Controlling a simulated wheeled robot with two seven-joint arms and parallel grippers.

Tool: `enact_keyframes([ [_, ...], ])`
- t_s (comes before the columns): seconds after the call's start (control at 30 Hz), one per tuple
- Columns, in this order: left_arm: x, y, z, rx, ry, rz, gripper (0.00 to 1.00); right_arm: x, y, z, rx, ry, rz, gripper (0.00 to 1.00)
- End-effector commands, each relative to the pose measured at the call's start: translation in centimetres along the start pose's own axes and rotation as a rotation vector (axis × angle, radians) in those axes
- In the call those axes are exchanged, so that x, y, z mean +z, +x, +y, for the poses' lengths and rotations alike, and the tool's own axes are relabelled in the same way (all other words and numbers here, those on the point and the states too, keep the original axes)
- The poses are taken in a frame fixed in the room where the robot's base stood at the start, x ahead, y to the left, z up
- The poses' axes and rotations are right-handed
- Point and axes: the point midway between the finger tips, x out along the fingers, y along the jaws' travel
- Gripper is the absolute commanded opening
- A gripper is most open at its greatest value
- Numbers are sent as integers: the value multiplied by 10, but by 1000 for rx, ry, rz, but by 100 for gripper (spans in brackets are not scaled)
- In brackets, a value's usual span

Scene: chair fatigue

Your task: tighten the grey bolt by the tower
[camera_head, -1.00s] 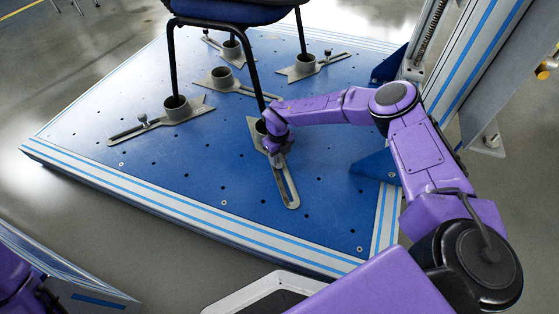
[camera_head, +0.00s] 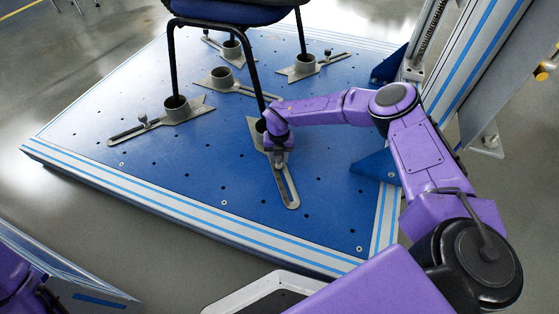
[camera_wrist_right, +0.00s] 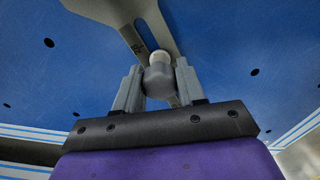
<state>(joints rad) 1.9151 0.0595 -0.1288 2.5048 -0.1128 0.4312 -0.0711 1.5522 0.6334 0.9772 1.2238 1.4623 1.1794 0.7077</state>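The grey bolt (camera_wrist_right: 158,78) by the tower stands in the slot of a grey slotted bracket (camera_head: 289,190); the bracket also shows in the wrist view (camera_wrist_right: 120,14). The bolt has a pale round top and fills the space between the two fingers of my right gripper (camera_wrist_right: 158,85), which look shut on it. In the head view my right gripper (camera_head: 277,150) is over the bracket and hides the bolt. My left arm shows only as a purple piece at the lower left corner; its gripper is out of view.
A chair with a dark blue seat (camera_head: 232,12) stands with its black legs in grey cup brackets (camera_head: 177,108) on the blue perforated plate (camera_head: 210,170). The tower (camera_head: 470,55) rises at the right. Another bolt (camera_head: 142,120) sits on the left bracket. The plate's front is clear.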

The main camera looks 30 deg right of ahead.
Motion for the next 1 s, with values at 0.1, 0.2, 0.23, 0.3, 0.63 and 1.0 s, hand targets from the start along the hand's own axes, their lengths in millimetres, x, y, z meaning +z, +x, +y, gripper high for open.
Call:
enact_keyframes([
  [0.1,0,0,0,0,0,0,43,0,0,0,-1,0,0,62],
  [0.2,0,0,0,0,0,0,43,0,0,0,0,-1,0,62],
  [0.23,0,0,0,0,0,0,43,0,0,0,0,-1,0,62],
  [0.3,0,0,0,0,0,0,43,0,0,0,0,-6,0,62],
  [0.63,0,2,0,0,0,0,43,0,0,0,-1,-358,-1,62],
  [1.0,-1,3,0,0,0,0,43,0,0,1,-2,-632,-3,62],
])
